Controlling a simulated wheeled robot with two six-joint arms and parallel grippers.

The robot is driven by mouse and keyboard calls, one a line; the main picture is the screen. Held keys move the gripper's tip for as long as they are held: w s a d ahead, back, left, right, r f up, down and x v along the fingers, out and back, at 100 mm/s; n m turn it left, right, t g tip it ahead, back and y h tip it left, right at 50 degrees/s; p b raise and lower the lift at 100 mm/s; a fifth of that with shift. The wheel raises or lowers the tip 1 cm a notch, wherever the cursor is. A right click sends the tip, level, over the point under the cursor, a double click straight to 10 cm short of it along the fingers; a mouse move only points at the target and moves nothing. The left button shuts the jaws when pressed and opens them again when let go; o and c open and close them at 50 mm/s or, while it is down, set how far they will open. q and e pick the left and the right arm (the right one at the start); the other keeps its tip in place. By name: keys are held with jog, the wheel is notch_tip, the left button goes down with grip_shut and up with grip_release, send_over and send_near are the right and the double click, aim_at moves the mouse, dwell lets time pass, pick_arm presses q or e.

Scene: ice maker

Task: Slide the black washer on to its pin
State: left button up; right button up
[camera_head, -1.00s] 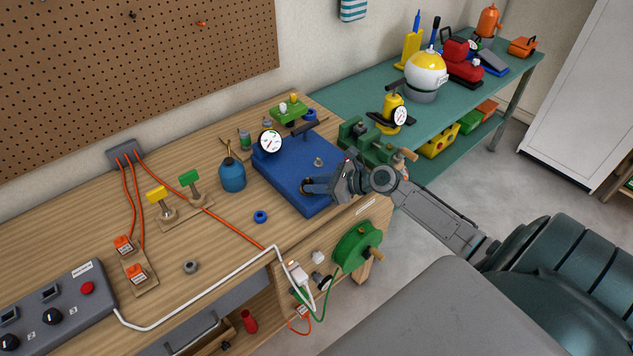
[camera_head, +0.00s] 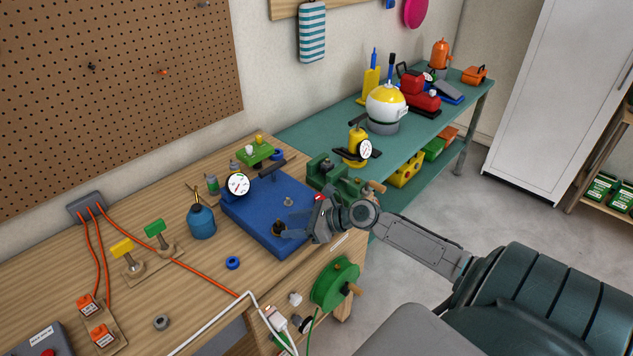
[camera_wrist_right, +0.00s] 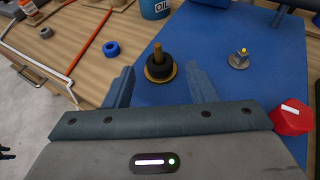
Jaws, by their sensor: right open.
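The black washer (camera_wrist_right: 159,68) sits around an upright brass pin (camera_wrist_right: 157,50) on the blue board (camera_wrist_right: 215,30); the pin's top stands out above it and a brass flange shows below. In the head view the washer (camera_head: 279,228) is a small dark ring near the board's front corner. My right gripper (camera_wrist_right: 160,86) is open, with one finger on each side and a little back from the washer, apparently not touching it. In the head view the right gripper (camera_head: 296,226) reaches in from the right. My left gripper is out of view.
A silver nut on a stud (camera_wrist_right: 239,60) stands on the board, right of the pin. A blue ring (camera_head: 233,263) and a grey nut (camera_head: 161,322) lie on the bench. A blue oil can (camera_head: 202,222), a gauge (camera_head: 238,184) and a green vice (camera_head: 335,177) stand nearby.

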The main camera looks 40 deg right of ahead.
jog(key=v, duration=0.8)
jog(key=shift+s+p, duration=0.25)
jog(key=shift+p, duration=0.15)
jog(key=shift+d+r, duration=0.1)
jog(key=shift+r, duration=0.05)
